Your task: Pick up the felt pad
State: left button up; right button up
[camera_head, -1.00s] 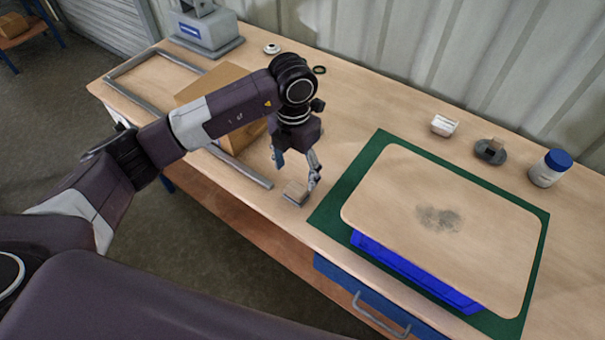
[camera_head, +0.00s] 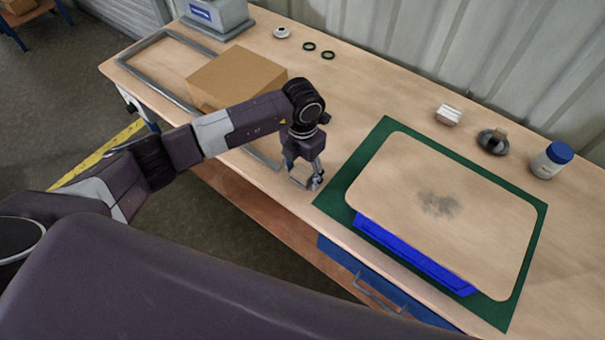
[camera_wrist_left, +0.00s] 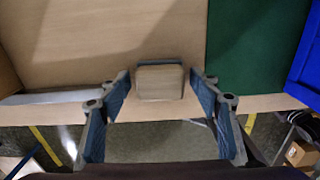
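A small tan square piece with a dark blue-grey edge, which I take to be the felt pad (camera_wrist_left: 160,82), lies on the bench near its front edge. In the head view it is mostly hidden behind my left gripper (camera_head: 305,183), which points down at the bench top just left of the green mat. In the left wrist view, the fingers of my left gripper (camera_wrist_left: 162,98) are spread, one on each side of the pad, with a visible gap at both sides. My right gripper is not in view.
A green mat (camera_head: 509,311) carries a blue tray (camera_head: 415,258) with a smudged tan board (camera_head: 465,240) over it. A white-and-blue jar (camera_head: 551,161) stands at the right.

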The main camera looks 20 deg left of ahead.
aim_at(303, 171)
pick_arm(q)
jog(key=c, duration=0.9)
jog(key=shift+c, duration=0.2)
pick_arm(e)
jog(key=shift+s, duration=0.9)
pick_arm(q)
jog(key=shift+r, duration=0.1)
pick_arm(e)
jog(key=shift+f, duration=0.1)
pick_arm(q)
jog(key=shift+r, duration=0.55)
notch_tip(303, 171, up, 19)
jog(key=b, duration=0.4)
jog(key=o, duration=0.6)
jog(key=shift+f, duration=0.1)
jog(key=c, duration=0.5)
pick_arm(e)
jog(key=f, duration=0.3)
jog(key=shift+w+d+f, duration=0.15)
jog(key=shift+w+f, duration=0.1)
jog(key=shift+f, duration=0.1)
